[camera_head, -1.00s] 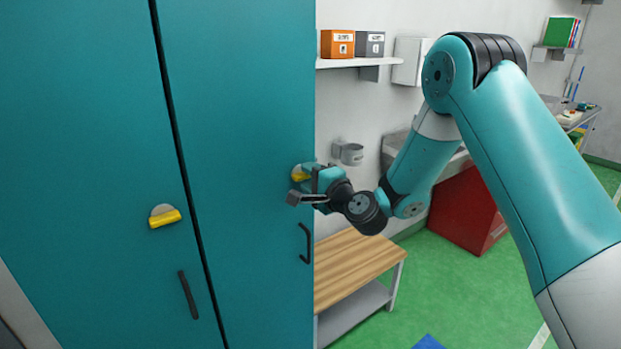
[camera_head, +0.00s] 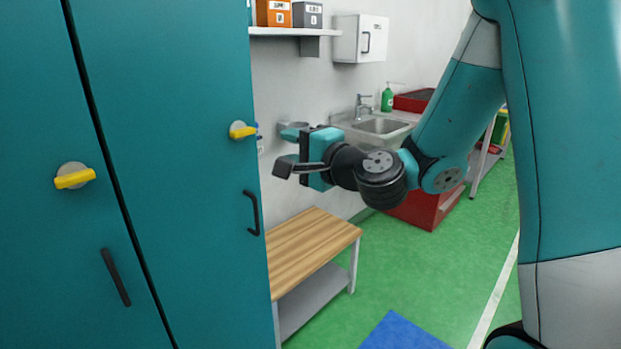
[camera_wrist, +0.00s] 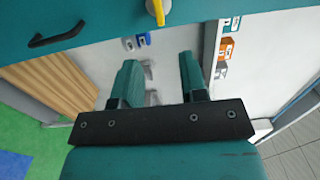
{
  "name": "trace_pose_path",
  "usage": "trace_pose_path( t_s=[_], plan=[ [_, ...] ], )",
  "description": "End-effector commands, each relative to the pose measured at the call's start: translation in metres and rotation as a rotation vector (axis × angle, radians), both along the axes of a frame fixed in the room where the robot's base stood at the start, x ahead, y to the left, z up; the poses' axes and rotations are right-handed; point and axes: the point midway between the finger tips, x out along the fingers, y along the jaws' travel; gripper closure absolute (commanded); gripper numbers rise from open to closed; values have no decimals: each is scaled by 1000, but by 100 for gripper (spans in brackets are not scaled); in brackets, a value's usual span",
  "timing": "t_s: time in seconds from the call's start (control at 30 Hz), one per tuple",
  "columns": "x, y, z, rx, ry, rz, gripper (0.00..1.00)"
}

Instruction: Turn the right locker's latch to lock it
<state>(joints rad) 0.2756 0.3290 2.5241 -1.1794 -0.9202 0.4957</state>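The right locker (camera_head: 170,190) is a teal door with a round grey latch plate and a yellow latch handle (camera_head: 242,130). The handle lies roughly horizontal, and its tip also shows at the top of the wrist view (camera_wrist: 156,10). A black door handle (camera_head: 252,213) sits below it. My gripper (camera_head: 287,150) is to the right of the latch, off the door and apart from it. In the wrist view its two teal fingers (camera_wrist: 160,62) are spread with nothing between them. The left locker (camera_head: 45,250) has a similar yellow latch (camera_head: 75,177), also near horizontal.
A wooden-topped bench (camera_head: 310,250) stands right of the lockers. A wall shelf (camera_head: 290,31) with an orange and a grey box is above. A sink (camera_head: 380,126) and red cabinet (camera_head: 425,206) are behind my arm. Green floor with a blue mat (camera_head: 400,332) is open.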

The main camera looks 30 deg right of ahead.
Motion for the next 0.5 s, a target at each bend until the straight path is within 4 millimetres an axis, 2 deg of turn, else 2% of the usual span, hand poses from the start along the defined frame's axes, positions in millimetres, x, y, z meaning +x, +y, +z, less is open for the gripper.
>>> trace_pose_path(
  t_s=[0.1,0.5],
  plan=[
    [-13,-5,-8,-4,-3,-9,61],
    [-35,-12,-4,-3,-2,-1,61]
  ],
)
